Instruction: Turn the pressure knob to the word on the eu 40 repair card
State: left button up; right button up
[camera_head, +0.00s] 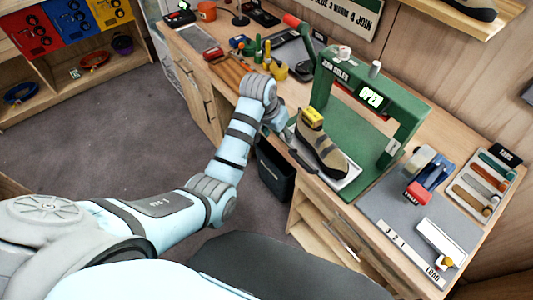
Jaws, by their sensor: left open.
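No EU 40 card is readable. My left gripper (288,133) is open, just left of the shoe. My right gripper is out of view.
A red-tipped lever (292,21) rises behind the press's left side. A grey mat (400,213) with a red and blue tool (421,190) lies to the right. Bottles and tools crowd the bench at the left. A black bin (275,172) stands below the bench edge.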

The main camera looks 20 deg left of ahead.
pick_arm(q)
jog(key=s+f, duration=0.1)
jog(key=f, duration=0.1)
jog(key=s+a+f, duration=0.1)
jog(key=s+f, duration=0.1)
jog(key=shift+s+a+f, duration=0.1)
jog(key=shift+f, duration=0.15)
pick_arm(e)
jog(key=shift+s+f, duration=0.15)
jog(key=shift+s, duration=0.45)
pick_arm(q)
jog(key=shift+o, duration=0.4)
